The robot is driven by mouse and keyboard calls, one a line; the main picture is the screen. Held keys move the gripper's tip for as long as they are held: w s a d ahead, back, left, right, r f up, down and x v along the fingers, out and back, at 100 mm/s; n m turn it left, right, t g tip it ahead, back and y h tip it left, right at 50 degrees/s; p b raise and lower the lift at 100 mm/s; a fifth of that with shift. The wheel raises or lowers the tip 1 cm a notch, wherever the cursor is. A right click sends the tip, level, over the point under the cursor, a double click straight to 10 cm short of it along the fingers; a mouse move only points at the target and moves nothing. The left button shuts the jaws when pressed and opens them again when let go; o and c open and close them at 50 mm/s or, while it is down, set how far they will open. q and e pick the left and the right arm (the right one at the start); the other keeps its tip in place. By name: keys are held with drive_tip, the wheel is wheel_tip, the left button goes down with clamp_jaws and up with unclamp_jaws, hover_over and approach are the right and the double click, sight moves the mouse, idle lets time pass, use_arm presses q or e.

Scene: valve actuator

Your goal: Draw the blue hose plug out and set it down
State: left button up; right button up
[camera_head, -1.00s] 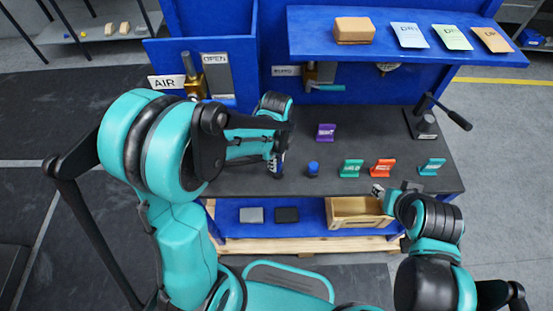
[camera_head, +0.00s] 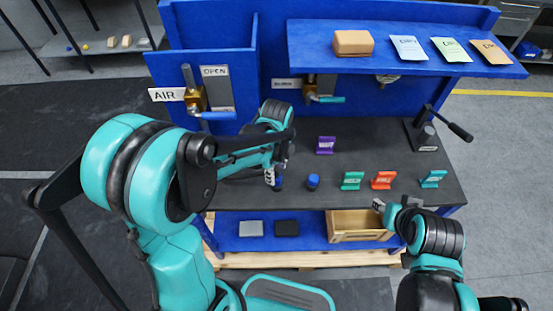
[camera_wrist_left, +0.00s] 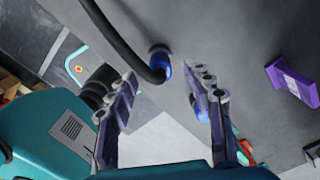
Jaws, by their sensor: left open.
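The blue hose plug (camera_wrist_left: 164,68), with a black hose bending up from it, shows in the left wrist view beyond the fingertips of my left gripper (camera_wrist_left: 164,88). The gripper is open, its two fingers apart with nothing between them. In the head view my left gripper (camera_head: 272,177) is low over the dark bench top, and a bit of blue shows beside its tip. A second blue piece (camera_wrist_left: 197,106) is partly hidden by one finger. A short blue cylinder (camera_head: 313,181) stands right of the gripper in the head view. My right gripper (camera_head: 382,207) is near the bench's front edge; its fingers are unclear.
A purple labelled block (camera_head: 326,145) stands behind; green (camera_head: 352,180), red (camera_head: 383,180) and teal (camera_head: 433,179) blocks stand to the right. A lever (camera_head: 428,130) is at the right edge. An AIR valve (camera_head: 196,98) is on the back panel. A wooden box (camera_head: 357,238) is below.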

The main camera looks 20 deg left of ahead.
sight(276, 174)
use_arm(q)
wheel_tip(276, 174, up, 10)
drive_tip(key=shift+f, duration=0.15)
idle(0.6)
drive_tip(key=s+a+n+t+b, duration=0.1)
drive_tip(key=s+n, duration=0.4)
drive_tip(key=n, duration=0.5)
drive_tip(key=s+a+n+t+b, duration=0.2)
drive_tip(key=s+n+t, duration=0.3)
drive_tip(key=n, duration=0.5)
drive_tip(key=shift+s+a+f+n+t, duration=0.2)
drive_tip(key=shift+a+f+n+t, duration=0.25)
drive_tip(key=shift+a+t, duration=0.25)
